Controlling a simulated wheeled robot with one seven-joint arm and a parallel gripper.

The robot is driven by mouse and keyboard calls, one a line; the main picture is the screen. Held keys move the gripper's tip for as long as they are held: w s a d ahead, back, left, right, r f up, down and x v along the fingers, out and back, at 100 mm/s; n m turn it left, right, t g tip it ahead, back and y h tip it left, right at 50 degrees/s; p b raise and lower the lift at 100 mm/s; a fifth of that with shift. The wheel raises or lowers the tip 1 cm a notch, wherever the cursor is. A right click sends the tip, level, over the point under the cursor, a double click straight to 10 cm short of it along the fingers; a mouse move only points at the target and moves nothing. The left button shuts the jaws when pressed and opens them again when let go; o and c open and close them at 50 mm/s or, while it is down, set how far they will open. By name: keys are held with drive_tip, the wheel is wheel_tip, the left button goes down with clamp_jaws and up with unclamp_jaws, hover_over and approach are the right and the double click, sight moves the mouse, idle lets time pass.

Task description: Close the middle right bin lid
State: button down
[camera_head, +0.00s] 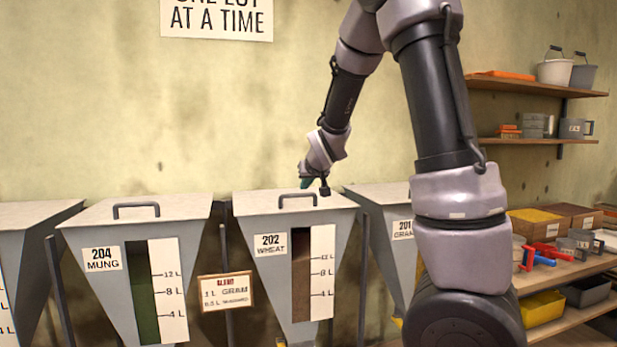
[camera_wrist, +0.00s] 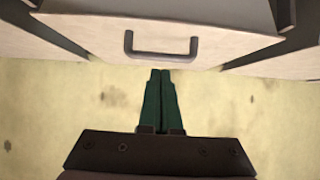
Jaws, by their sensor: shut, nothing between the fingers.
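The middle right bin (camera_head: 259,275), labelled 202 WHEAT, has its pale lid (camera_head: 255,203) lying flat on top, with no visible gap at the front edge. The lid's dark handle (camera_head: 297,197) is near its front edge. In the wrist view the lid (camera_wrist: 85,30) and handle (camera_wrist: 161,50) fill the top middle. My gripper (camera_head: 307,183) is over the back right part of this lid; its green fingers (camera_wrist: 161,75) are together and empty. The fingertips are close to a lid edge in the wrist view; I cannot tell whether they touch.
The 204 MUNG bin (camera_head: 100,290) stands to the left and the 201 GRAM bin (camera_head: 385,230) to the right, both with lids down. A small sign (camera_head: 227,292) hangs between bins. Loaded shelves (camera_head: 560,270) stand at the right. The plaster wall (camera_head: 120,120) is close behind.

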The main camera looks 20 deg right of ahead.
drive_tip(key=s+r+m+g+y, duration=0.1)
drive_tip(key=s+r+m+g, duration=0.1)
drive_tip(key=s, duration=1.4)
drive_tip(key=s+r+m+g, duration=0.2)
drive_tip(key=s+r, duration=0.3)
drive_tip(key=s, duration=1.2)
drive_tip(key=shift+d+y, duration=0.15)
drive_tip(key=shift+y, duration=0.25)
drive_tip(key=shift+r, duration=0.1)
